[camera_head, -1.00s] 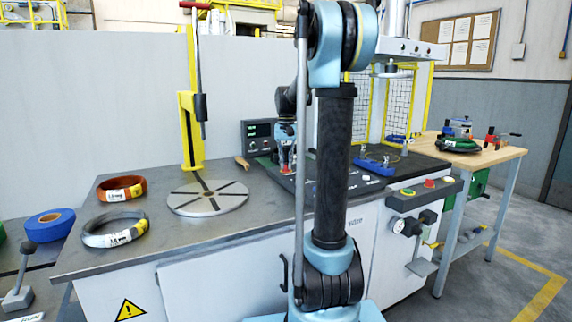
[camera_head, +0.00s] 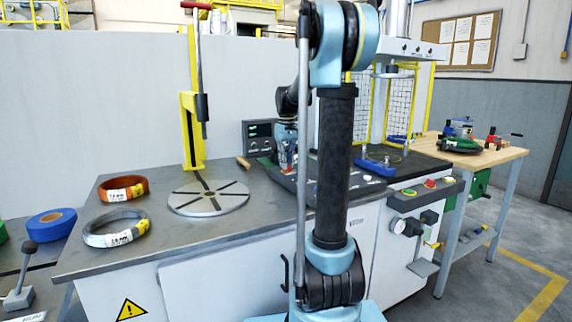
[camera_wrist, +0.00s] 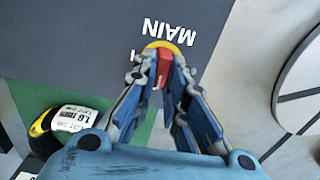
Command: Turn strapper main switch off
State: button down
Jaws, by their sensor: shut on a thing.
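The main switch has a red handle (camera_wrist: 163,68) on a yellow round base (camera_wrist: 158,48), on a dark panel (camera_wrist: 90,40) with the word MAIN, upside down in the wrist view. My gripper (camera_wrist: 162,82) is shut on the red handle, one blue finger on each side.
On the bench (camera_head: 130,245) lie an orange coil (camera_head: 122,189), a grey-and-yellow coil (camera_head: 116,230) and a round slotted turntable (camera_head: 208,198). A small display box (camera_head: 257,135) stands near my gripper. A wooden table (camera_head: 470,155) with tools is at the right.

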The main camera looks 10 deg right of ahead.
jog(key=shift+w, duration=0.1)
jog(key=c, duration=1.6)
grip_release()
jog(key=shift+r, duration=0.1)
notch_tip(320, 180, up, 12)
